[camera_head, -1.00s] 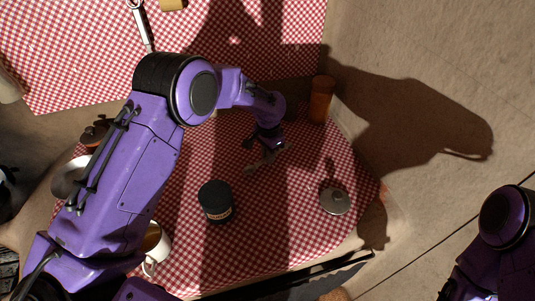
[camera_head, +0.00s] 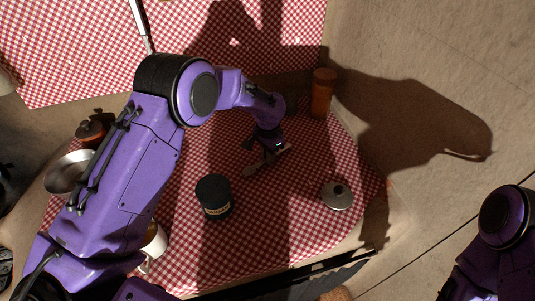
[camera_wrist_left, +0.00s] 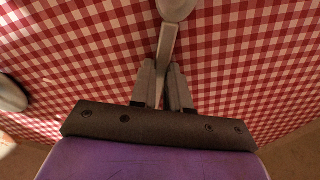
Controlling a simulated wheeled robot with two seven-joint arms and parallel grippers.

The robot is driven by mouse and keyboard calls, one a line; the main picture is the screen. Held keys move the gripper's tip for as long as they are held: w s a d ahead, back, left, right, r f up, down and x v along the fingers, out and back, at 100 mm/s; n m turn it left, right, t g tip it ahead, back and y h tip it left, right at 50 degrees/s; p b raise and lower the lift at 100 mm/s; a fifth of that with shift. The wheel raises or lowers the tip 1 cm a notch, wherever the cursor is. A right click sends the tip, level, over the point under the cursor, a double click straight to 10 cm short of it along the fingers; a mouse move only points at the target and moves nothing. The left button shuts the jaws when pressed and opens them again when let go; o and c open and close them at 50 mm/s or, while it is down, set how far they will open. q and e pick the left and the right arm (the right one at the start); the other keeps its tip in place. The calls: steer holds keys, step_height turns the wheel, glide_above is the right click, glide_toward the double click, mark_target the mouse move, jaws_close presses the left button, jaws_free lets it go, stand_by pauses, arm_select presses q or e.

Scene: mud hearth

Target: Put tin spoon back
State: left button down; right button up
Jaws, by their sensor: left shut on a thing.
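The tin spoon (camera_wrist_left: 167,42) is a grey metal spoon. In the wrist view its handle runs up from between my left gripper's fingers (camera_wrist_left: 163,82), and its bowl is cut off at the top edge. In the head view my left gripper (camera_head: 268,154) is shut on the spoon (camera_head: 254,168), over the red checked cloth (camera_head: 285,215). I cannot tell whether the spoon touches the cloth. My right arm shows at the lower right, but its gripper is out of view.
A black jar (camera_head: 213,196) stands left of the spoon. A metal lid (camera_head: 338,195) lies to the right, and an orange-brown canister (camera_head: 323,93) stands behind. A metal bowl (camera_head: 65,172) and a white mug (camera_head: 153,247) are partly hidden by my left arm.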

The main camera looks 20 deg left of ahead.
arm_select(q)
steer(key=shift+f, duration=0.3)
steer(key=c, duration=1)
jaws_free()
steer(key=shift+c, duration=0.2)
step_height(320, 180, up, 10)
steer(key=b, duration=0.1)
steer(key=shift+r, duration=0.25)
